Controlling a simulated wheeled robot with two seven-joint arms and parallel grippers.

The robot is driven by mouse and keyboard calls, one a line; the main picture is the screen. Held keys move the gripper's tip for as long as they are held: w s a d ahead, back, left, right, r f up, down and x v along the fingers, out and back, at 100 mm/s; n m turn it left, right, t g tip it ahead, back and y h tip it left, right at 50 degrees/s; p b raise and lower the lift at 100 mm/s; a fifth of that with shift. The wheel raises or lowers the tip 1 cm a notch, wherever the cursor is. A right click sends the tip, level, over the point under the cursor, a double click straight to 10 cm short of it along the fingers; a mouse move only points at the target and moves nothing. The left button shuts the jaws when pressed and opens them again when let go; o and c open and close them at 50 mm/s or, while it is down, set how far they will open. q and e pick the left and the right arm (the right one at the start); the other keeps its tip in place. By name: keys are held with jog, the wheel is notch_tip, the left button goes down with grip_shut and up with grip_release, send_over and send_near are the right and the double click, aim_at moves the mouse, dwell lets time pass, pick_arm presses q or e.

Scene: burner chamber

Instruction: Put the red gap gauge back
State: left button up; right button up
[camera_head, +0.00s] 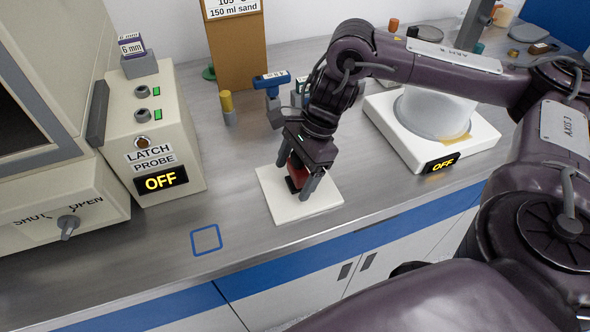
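The red gap gauge (299,173) is a small red block with a dark part at its lower front, on or just above a white square pad (320,199) on the bench. My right gripper (297,178) points down over the pad with one finger on either side of the gauge. The fingers partly hide the gauge, and I cannot tell whether they press on it. My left gripper is not in view.
A latch probe box (160,120) stands at left, with a purple 6 mm block (131,46) on top. A blue square outline (206,240) marks bare bench. Blue-topped (271,79) and yellow-topped (227,103) items stand behind the pad. A white device (482,138) stands right.

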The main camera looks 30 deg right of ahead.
jog(key=shift+r, duration=0.25)
jog(key=shift+d+r, duration=0.15)
jog(key=shift+r, duration=0.15)
jog(key=p+v, duration=0.1)
jog(key=v, duration=0.4)
jog(key=shift+d+r, duration=0.1)
jog(key=shift+r, duration=0.25)
jog(key=p+v, duration=0.5)
jog(key=shift+d+r, duration=0.15)
jog(key=shift+r, duration=0.05)
jog(key=shift+s+f, duration=0.1)
